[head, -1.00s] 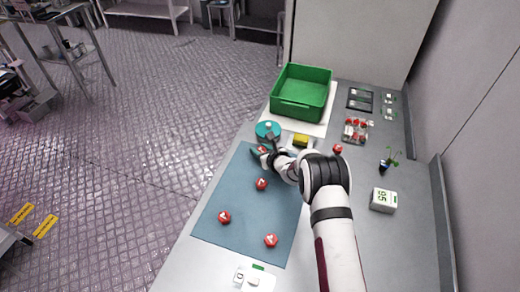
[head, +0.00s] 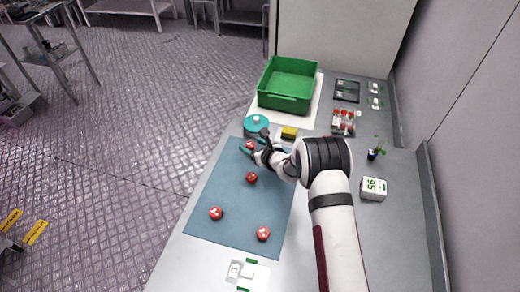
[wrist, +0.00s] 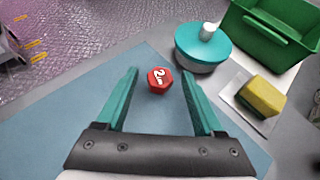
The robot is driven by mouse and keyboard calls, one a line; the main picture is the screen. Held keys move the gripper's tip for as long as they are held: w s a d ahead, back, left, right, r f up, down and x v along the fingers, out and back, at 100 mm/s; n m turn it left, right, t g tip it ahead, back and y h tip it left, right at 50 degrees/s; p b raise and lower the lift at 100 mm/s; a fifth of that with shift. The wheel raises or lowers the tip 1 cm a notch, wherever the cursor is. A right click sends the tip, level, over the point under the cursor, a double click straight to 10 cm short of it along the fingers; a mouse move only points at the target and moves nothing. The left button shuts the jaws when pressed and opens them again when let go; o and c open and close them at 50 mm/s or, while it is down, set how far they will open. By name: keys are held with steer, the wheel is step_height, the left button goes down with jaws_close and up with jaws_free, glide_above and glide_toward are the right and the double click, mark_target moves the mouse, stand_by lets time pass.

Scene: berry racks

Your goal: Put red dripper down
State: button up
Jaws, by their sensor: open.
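A red hexagonal dripper with a white mark (wrist: 160,80) rests on the blue mat (wrist: 60,125). It also shows in the head view (head: 251,146), near the mat's far end. My gripper (wrist: 160,72) is open, with one teal finger on each side of the dripper and a clear gap on both sides. The gripper also shows in the head view (head: 254,142), low over the mat. Three more red drippers lie on the mat: one nearer my gripper (head: 251,178), one to the left (head: 216,213) and one at the front (head: 263,234).
A teal-lidded pot (head: 256,125) stands just beyond the dripper. A yellow sponge (head: 289,132) and a green crate (head: 287,85) are behind. A rack with red pieces (head: 343,122), a small plant (head: 376,152) and a display box (head: 374,188) stand right. The mat's middle left is free.

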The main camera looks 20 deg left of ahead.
steer(key=v, duration=0.8)
steer(key=shift+s+d+r, duration=0.15)
steer(key=shift+s, duration=0.1)
steer(key=shift+r, duration=0.35)
steer(key=s+r+n+g+y, duration=0.3)
steer(key=s+r+n+g, duration=0.2)
steer(key=s+r+n, duration=0.9)
steer(key=s+d+r+n+g+h, duration=0.2)
steer(key=s+d, duration=0.2)
steer(key=s, duration=0.3)
steer(key=s+d+r+n+g+h, duration=0.2)
steer(key=s+d, duration=0.2)
steer(key=s, duration=0.4)
steer(key=s+d+f+n+h, duration=0.2)
steer(key=s+d+h, duration=0.4)
steer(key=d, duration=0.6)
steer(key=s+n, duration=0.1)
steer(key=s, duration=0.1)
steer(key=shift+s+d+f, duration=0.2)
steer(key=shift+s+f, duration=0.1)
steer(key=shift+f, duration=0.1)
